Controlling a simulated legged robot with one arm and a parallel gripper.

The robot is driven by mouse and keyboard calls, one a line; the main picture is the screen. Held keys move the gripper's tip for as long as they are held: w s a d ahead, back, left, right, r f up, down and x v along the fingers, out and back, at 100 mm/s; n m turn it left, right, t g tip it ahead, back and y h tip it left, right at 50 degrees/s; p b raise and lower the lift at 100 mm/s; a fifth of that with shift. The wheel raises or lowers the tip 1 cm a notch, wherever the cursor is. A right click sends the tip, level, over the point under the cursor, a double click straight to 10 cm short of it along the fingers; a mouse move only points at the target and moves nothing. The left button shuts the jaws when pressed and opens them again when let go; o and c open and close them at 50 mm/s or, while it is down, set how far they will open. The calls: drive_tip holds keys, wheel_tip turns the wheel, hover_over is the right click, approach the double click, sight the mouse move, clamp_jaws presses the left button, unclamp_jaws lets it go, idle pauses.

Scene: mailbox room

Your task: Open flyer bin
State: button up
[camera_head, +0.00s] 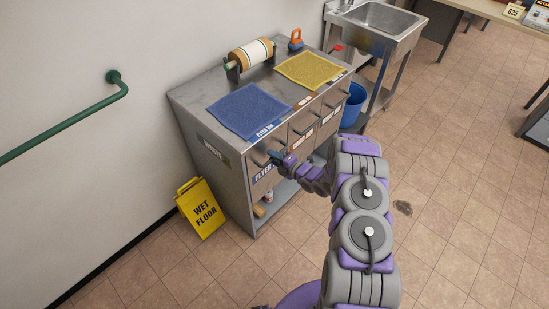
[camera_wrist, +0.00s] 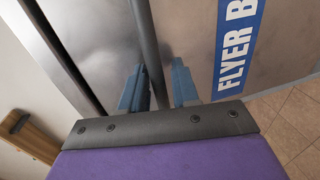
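The flyer bin (camera_head: 257,160) is the leftmost bin in the grey metal cabinet (camera_head: 184,96). A blue label (camera_wrist: 236,45) with "FLYER B" in white shows in the wrist view. A dark bar handle (camera_wrist: 147,40) runs down the wrist view, in front of the metal face. My gripper (camera_head: 275,157) is at the flyer bin's front in the head view. In the wrist view its two blue fingertips (camera_wrist: 158,87) stand on either side of the bar, with a narrow gap visible on the right. Firm contact with the bar cannot be seen. The bin looks closed.
A blue mat (camera_head: 249,110) and yellow mat (camera_head: 310,69) lie on the cabinet top. A yellow wet floor sign (camera_head: 202,208) stands at its left. A blue bucket (camera_head: 354,103) and sink (camera_head: 383,20) are beyond. The tiled floor at right is mostly clear.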

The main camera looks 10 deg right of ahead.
clamp_jaws()
drive_tip(key=shift+s, duration=0.1)
drive_tip(key=shift+s+d+f, duration=0.1)
